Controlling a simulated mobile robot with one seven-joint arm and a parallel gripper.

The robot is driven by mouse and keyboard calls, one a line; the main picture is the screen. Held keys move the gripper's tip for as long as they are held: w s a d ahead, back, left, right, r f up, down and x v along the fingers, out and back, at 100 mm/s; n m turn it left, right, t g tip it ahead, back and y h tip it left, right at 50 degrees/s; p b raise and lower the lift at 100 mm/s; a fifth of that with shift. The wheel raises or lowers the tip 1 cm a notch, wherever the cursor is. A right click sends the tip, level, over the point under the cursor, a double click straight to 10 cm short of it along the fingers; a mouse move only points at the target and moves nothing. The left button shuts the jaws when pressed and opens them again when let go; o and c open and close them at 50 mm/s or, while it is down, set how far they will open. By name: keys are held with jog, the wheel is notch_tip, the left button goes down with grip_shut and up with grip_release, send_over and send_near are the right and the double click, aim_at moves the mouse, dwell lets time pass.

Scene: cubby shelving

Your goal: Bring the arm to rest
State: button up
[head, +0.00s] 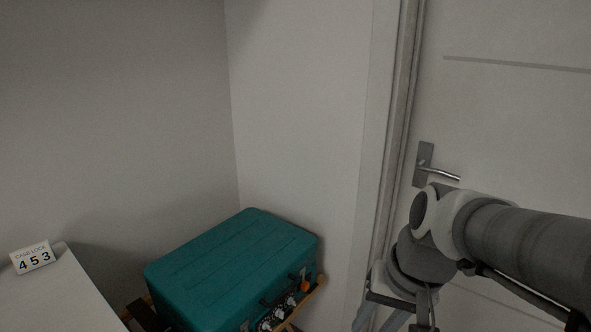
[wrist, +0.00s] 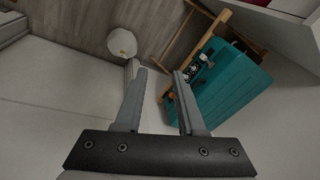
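My arm reaches in from the right in the head view, with the wrist bent downward in front of the door. My gripper (wrist: 156,85) shows in the wrist view with its two grey fingers apart and nothing between them. In the head view the fingers are mostly cut off by the bottom edge. The teal suitcase (head: 230,262) lies on a wooden stand to the left of my gripper, apart from it. The suitcase also shows in the wrist view (wrist: 222,95), beyond the right finger.
A white surface (head: 50,295) at lower left bears a sign (head: 33,257) reading "CASE LOCK 453". A door (head: 520,130) with a metal handle (head: 437,173) stands behind my arm. The wooden stand (wrist: 226,14) carries the suitcase. A pale round object (wrist: 122,43) sits near the wooden floor.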

jog(key=s+d+r+n+t+h+p, duration=0.1)
jog(key=s+r+p, duration=0.1)
jog(key=r+p, duration=0.5)
jog(key=s+d+r+n+t+h+p, duration=0.1)
jog(key=s+r+t+p, duration=0.1)
jog(key=r+p, duration=0.5)
notch_tip(320, 180, up, 5)
jog(key=shift+s+d+f+n, duration=0.1)
jog(key=shift+s+d+n, duration=0.05)
jog(key=shift+s+n, duration=0.15)
jog(key=shift+w, duration=0.1)
dwell(1.0)
